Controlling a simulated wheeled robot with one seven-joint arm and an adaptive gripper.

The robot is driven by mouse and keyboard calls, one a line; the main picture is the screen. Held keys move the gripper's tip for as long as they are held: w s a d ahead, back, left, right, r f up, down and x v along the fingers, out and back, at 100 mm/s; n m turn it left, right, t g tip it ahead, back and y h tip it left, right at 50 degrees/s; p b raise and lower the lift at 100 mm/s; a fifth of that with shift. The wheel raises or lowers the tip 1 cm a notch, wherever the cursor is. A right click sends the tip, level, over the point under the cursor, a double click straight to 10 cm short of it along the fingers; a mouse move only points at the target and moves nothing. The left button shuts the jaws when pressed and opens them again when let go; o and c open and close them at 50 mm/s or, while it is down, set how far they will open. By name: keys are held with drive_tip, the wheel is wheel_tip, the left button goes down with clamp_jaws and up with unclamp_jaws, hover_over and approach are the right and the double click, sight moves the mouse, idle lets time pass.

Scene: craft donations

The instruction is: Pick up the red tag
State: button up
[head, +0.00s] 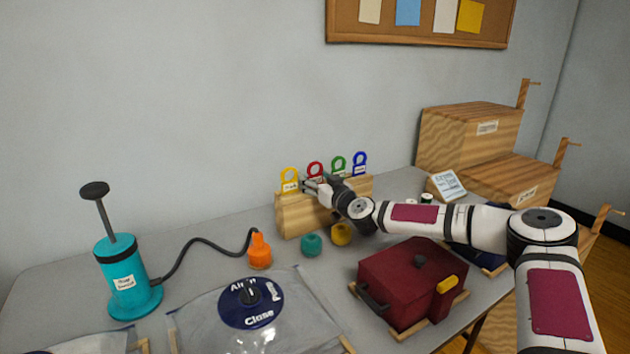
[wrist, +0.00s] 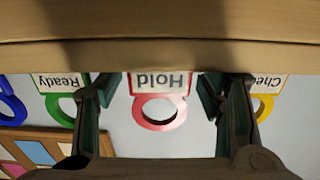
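The red tag (head: 315,169) stands upright in the wooden block (head: 297,217), between the yellow tag (head: 290,174) and the green tag (head: 338,164). In the wrist view, which is upside down, the red tag (wrist: 158,122) shows its ring and a white label reading "Hold". My gripper (head: 309,186) is at the front of the block by the red tag. In the wrist view my gripper (wrist: 160,98) is open, one finger on each side of the red tag, with gaps between. The blue tag (head: 360,160) stands at the right end.
Teal (head: 311,244) and yellow (head: 341,234) balls lie before the block, under my arm. An orange nozzle (head: 260,251) on a hose leads to a teal pump (head: 127,278). A dark red box (head: 411,280) stands at front right, and wooden bins (head: 470,137) behind.

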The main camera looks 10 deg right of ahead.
drive_tip(key=c, duration=0.5)
drive_tip(key=shift+c, duration=0.2)
